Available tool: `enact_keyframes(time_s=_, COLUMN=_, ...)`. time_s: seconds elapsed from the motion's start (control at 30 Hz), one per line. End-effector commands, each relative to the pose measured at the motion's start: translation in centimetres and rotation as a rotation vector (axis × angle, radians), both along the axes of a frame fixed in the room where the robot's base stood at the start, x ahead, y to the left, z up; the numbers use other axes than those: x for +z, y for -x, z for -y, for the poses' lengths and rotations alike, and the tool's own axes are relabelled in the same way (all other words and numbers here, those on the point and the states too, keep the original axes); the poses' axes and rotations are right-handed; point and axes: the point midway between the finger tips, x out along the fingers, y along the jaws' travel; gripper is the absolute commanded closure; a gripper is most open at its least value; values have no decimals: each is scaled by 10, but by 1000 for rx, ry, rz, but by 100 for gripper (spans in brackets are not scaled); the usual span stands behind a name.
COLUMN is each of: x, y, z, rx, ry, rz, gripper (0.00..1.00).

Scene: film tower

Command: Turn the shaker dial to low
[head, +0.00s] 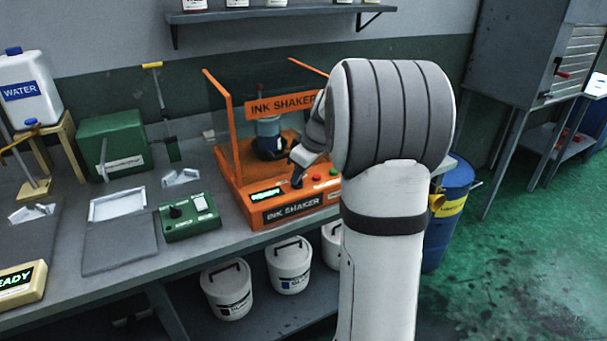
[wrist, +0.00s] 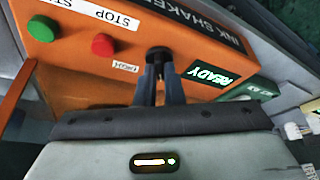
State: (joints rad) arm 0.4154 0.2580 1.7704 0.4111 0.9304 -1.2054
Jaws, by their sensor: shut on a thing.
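The orange ink shaker (head: 245,205) stands on the bench in the head view, with a dark container (head: 268,135) inside its frame. My gripper (head: 297,180) reaches down to its front panel. In the wrist view my gripper (wrist: 160,75) is shut on the black shaker dial (wrist: 158,52), one finger on each side. A lit display (wrist: 214,74) reads READY. A red stop button (wrist: 103,44) and a green button (wrist: 41,28) are on the same panel.
A green control box (head: 190,217) with a black knob stands left of the shaker. A grey mat (head: 120,250) and a green case (head: 112,148) lie farther left. White buckets (head: 289,265) stand below the bench. A blue drum (head: 452,215) stands right.

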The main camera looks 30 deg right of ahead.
Motion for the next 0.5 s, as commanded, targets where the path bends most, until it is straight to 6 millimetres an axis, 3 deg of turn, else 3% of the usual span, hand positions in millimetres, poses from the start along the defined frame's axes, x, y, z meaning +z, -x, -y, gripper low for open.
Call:
enact_keyframes(time_s=0.27, x=-3, y=3, z=1, rx=3, ry=1, rz=-10, gripper=100)
enact_keyframes(time_s=0.3, x=-3, y=3, z=1, rx=3, ry=1, rz=-10, gripper=91)
enact_keyframes(time_s=0.5, x=-2, y=2, z=1, rx=2, ry=1, rz=-6, gripper=75)
